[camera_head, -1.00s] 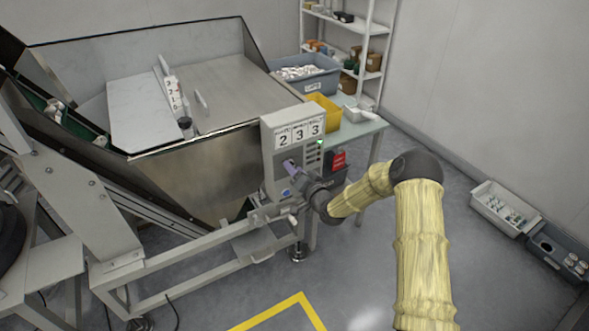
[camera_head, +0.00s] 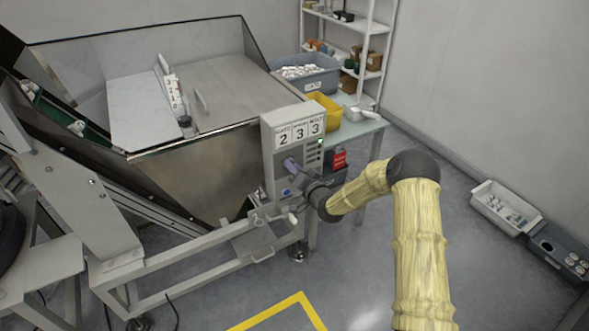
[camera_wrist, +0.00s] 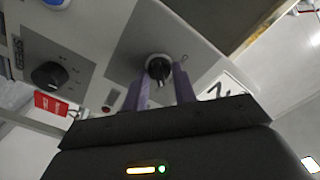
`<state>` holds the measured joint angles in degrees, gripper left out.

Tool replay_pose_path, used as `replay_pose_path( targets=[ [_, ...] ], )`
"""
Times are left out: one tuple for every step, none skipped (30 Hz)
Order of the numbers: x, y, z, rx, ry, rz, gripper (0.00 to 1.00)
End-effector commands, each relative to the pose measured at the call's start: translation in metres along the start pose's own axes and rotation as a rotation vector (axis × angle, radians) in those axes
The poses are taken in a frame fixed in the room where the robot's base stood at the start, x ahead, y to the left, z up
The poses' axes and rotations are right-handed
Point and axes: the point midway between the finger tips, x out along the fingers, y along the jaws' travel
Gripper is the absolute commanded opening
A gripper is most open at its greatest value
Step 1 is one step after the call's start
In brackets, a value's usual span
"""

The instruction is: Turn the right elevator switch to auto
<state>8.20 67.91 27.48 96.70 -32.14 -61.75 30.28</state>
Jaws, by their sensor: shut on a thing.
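The grey control box (camera_head: 268,160) stands at the front corner of the hopper, with the numbers 2, 3, 3 on its top panel. My gripper (camera_head: 288,163) is at its front face. In the wrist view my gripper's purple fingers (camera_wrist: 160,84) are shut on a black rotary switch (camera_wrist: 158,66), one finger on each side. The switch's pointer and position marks are too small or hidden to read surely. A second black knob (camera_wrist: 50,75) sits on the same panel, on the side of the red tag, apart from my gripper.
A blue button (camera_wrist: 55,3) is on the box. A red tag (camera_head: 339,160) hangs behind it, by a table with a yellow bin (camera_head: 323,112). The hopper's frame rail (camera_head: 190,262) runs below my gripper. Floor at the right is clear up to the crates (camera_head: 503,208).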

Motion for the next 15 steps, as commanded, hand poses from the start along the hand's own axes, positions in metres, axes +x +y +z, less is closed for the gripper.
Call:
replay_pose_path(
  targets=[
    [-0.0002,0.0012,0.0007,-0.019,0.000,0.000,0.04],
    [-0.0001,0.0013,0.0007,-0.030,0.001,0.000,0.04],
    [-0.0001,0.0014,0.0009,-0.049,0.001,0.000,0.04],
    [-0.0001,0.0016,0.0011,-0.065,0.001,0.001,0.04],
    [-0.0002,0.0018,0.0013,-0.081,0.001,0.001,0.04],
    [-0.0002,0.0020,0.0014,-0.106,0.001,0.001,0.04],
    [-0.0001,0.0019,0.0014,-0.126,0.001,0.001,0.04],
    [-0.0001,0.0017,0.0016,-0.147,0.001,0.000,0.04],
    [0.0000,0.0016,0.0022,-0.176,0.001,0.000,0.04],
    [-0.0001,0.0016,0.0025,-0.199,0.000,0.000,0.04],
    [-0.0001,0.0017,0.0025,-0.223,0.000,0.000,0.04],
    [-0.0003,0.0019,0.0024,-0.256,0.001,0.000,0.04],
    [-0.0003,0.0019,0.0027,-0.282,0.000,0.000,0.04],
    [-0.0002,0.0018,0.0030,-0.306,0.000,0.000,0.04],
    [-0.0001,0.0015,0.0029,-0.341,0.001,0.000,0.04]
  ],
)
